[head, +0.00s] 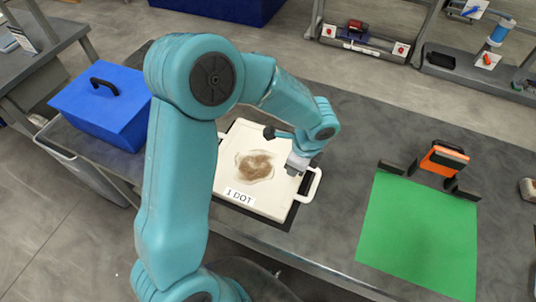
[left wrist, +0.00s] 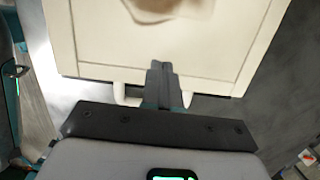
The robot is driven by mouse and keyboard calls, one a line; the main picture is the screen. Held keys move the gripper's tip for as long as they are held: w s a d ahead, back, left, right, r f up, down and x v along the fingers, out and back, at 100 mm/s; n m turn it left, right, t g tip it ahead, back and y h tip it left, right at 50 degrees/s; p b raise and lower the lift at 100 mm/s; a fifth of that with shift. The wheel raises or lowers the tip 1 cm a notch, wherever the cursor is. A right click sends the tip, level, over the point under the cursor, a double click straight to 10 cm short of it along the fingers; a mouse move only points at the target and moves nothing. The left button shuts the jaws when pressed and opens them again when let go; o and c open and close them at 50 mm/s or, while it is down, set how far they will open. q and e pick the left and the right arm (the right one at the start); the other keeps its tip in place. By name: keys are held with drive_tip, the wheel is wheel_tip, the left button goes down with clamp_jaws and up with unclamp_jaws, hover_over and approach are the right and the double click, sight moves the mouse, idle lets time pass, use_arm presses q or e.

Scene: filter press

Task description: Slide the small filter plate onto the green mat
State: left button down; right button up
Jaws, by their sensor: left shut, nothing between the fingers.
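The filter plate (head: 235,141) is a white square with rounded handles on its sides, a brown smear in its middle and a "1 DOT" label. It lies flat on the grey table, left of the green mat (head: 418,235), with a gap of bare table between. My left gripper (head: 294,168) is at the plate's right-hand side, by the handle. In the left wrist view its shut, empty fingers (left wrist: 160,70) overlap the plate's rim (left wrist: 95,72), with parts of the handle (left wrist: 122,95) showing either side. I cannot tell whether they touch. My right gripper is out of view.
A blue box with a black handle (head: 112,115) stands left of the plate. An orange and black device (head: 444,160) and small black blocks (head: 391,167) stand at the mat's back edge. The mat's surface is clear. My left arm hides part of the plate's left side.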

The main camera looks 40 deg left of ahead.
sight(252, 163)
use_arm(q)
drive_tip(key=shift+s+a+r, duration=0.25)
drive_tip(key=shift+s+a, duration=0.2)
drive_tip(key=shift+a, duration=0.05)
drive_tip(key=shift+s+a+r, duration=0.2)
drive_tip(key=shift+s+a, duration=0.25)
drive_tip(key=a, duration=0.2)
drive_tip(key=a+p, duration=0.1)
drive_tip(key=a, duration=0.2)
drive_tip(key=shift+s+a+f, duration=0.3)
drive_tip(key=shift+s, duration=0.1)
drive_tip(key=s+a, duration=0.1)
drive_tip(key=a+p, duration=0.1)
drive_tip(key=shift+s+a+r, duration=0.2)
drive_tip(key=shift+s+a, duration=0.15)
drive_tip(key=shift+w+a+f, duration=0.1)
drive_tip(key=shift+a+f, duration=0.15)
drive_tip(key=shift+f, duration=0.3)
drive_tip(key=shift+w+a+f, duration=0.1)
drive_tip(key=shift+a+f, duration=0.1)
drive_tip(key=shift+f, duration=0.3)
drive_tip(key=shift+s+d+r, duration=0.1)
drive_tip(key=shift+s+d, duration=0.05)
drive_tip(key=shift+s, duration=0.15)
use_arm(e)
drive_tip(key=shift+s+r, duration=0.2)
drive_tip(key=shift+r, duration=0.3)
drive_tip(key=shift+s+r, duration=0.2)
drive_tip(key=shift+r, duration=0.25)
